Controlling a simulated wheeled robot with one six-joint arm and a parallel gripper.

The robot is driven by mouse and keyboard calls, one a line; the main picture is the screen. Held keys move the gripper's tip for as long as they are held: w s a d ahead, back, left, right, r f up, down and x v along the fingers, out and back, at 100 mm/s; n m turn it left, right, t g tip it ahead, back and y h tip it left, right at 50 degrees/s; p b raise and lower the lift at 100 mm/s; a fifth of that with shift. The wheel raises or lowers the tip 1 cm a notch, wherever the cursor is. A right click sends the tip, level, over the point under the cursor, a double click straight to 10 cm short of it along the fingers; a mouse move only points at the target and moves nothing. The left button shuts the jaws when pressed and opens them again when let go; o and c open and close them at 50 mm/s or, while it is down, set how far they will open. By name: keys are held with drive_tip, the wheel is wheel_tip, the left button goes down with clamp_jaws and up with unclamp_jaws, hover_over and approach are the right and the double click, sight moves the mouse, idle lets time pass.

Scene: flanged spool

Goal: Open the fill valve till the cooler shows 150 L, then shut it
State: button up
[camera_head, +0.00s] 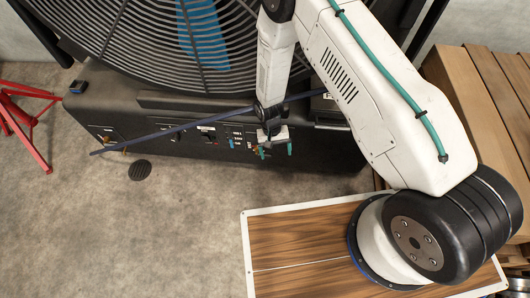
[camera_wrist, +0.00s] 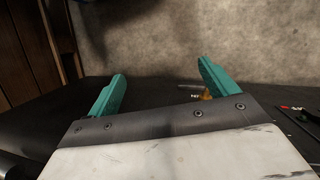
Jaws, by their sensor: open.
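The cooler is a large black fan unit with a round wire grille (camera_head: 150,35) above a long dark base (camera_head: 170,105). The base front carries several small labels, switches and fittings, too small to read; I cannot make out a litre figure. My gripper (camera_head: 274,150) is open, close to the right part of this front, with teal fingers. In the wrist view its fingers (camera_wrist: 160,75) stand wide apart with nothing between them. A small brass fitting with a white tag (camera_wrist: 206,95) shows beside the right finger, partly hidden by the gripper body. I cannot tell whether it is the fill valve or its setting.
A long dark blue bar (camera_head: 170,133) slants across the cooler front. A red stand (camera_head: 25,120) is at the left, wooden crates (camera_head: 480,95) at the right. A round floor drain (camera_head: 139,170) lies in front. The concrete floor (camera_head: 130,230) at lower left is clear.

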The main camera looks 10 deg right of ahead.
wheel_tip(320, 180, down, 4)
drive_tip(key=m+t+y, duration=0.1)
drive_tip(key=m+t, duration=0.1)
drive_tip(key=t, duration=0.1)
hover_over(265, 154)
drive_tip(key=shift+s+d+f, duration=0.15)
drive_tip(key=shift+s+f, duration=0.2)
drive_tip(key=shift+f, duration=0.4)
drive_tip(key=shift+w, duration=0.25)
drive_tip(key=shift+w+f, duration=0.1)
drive_tip(key=shift+f, duration=0.05)
wheel_tip(265, 154, down, 7)
drive_tip(key=shift+f, duration=0.2)
drive_tip(key=c, duration=1.4)
drive_tip(key=shift+a, duration=0.2)
